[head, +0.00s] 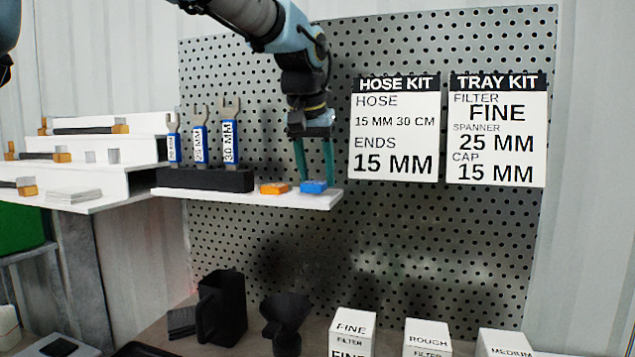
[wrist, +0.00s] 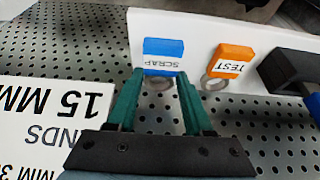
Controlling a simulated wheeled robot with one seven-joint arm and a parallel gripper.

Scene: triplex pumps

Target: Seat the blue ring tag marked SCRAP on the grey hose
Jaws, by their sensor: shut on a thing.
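The blue ring tag (head: 314,187), marked SCRAP, is at the right end of the white shelf. In the wrist view the blue tag (wrist: 163,52) shows its label upside down, with its ring partly visible between the fingers. My gripper (head: 316,178) reaches down over it, its green fingers on either side. In the wrist view my gripper (wrist: 161,76) is shut on the tag, which is still at the shelf. Hoses with orange ends lie on the white stepped rack at the left, one on the top step (head: 88,130); I cannot tell which is grey.
An orange TEST tag (head: 273,188) lies just left of the blue one, near a black holder (head: 205,180) with upright spanners. The pegboard (head: 400,225) stands close behind. Filter boxes (head: 352,330) and a black funnel (head: 286,315) stand on the bench below.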

